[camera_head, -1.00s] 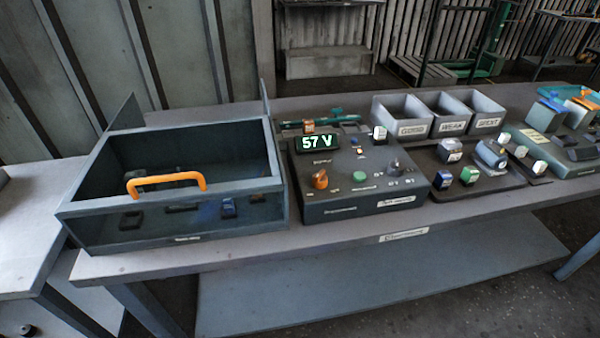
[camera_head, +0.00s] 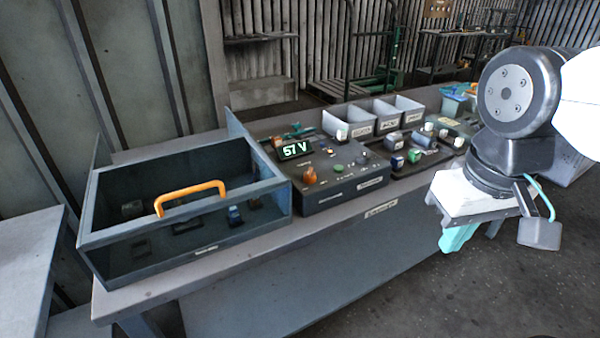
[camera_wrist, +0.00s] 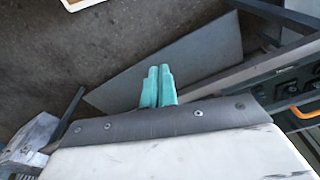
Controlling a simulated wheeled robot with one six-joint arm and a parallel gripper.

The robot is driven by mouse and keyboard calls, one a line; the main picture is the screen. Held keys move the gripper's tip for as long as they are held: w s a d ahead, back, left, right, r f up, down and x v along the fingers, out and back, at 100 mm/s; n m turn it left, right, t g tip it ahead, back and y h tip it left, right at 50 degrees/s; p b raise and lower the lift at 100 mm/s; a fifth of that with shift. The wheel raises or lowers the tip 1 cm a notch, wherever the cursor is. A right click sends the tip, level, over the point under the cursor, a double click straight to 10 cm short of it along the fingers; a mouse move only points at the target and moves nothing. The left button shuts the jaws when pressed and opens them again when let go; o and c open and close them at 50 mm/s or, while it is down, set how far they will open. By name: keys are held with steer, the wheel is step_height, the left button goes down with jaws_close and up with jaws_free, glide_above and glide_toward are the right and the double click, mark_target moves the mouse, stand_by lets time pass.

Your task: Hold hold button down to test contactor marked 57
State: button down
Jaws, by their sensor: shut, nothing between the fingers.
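Several contactor-like blocks (camera_head: 415,155) sit on a dark rack to the right of the box. My gripper (camera_head: 458,238) hangs in front of the bench at the right, well apart from the test box. In the wrist view its teal fingers (camera_wrist: 158,84) are together and empty, above the floor.
A dark open-topped case (camera_head: 190,240) with an orange handle (camera_head: 190,195) fills the bench's left. Three grey bins (camera_head: 362,128) with labels stand behind the rack. The bench's front edge (camera_head: 300,236) is bare. Floor in front is free.

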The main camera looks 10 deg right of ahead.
steer(key=shift+a, duration=0.1)
steer(key=w+a+r+m+t+y, duration=0.1)
steer(key=w+a+m+t+y, duration=0.3)
steer(key=w, duration=0.6)
steer(key=w+a+r+m+g+y, duration=0.1)
steer(key=w+a+m, duration=0.1)
steer(key=w+m, duration=0.6)
steer(key=w+d+f+m+t, duration=0.1)
steer(key=w+m, duration=0.3)
steer(key=w, duration=0.5)
steer(key=w+d+f+m+t, duration=0.1)
steer(key=w+m, duration=0.4)
steer(key=w, duration=0.5)
steer(key=shift+d+t, duration=0.55)
steer(key=shift+t, duration=0.25)
steer(key=shift+f, duration=0.15)
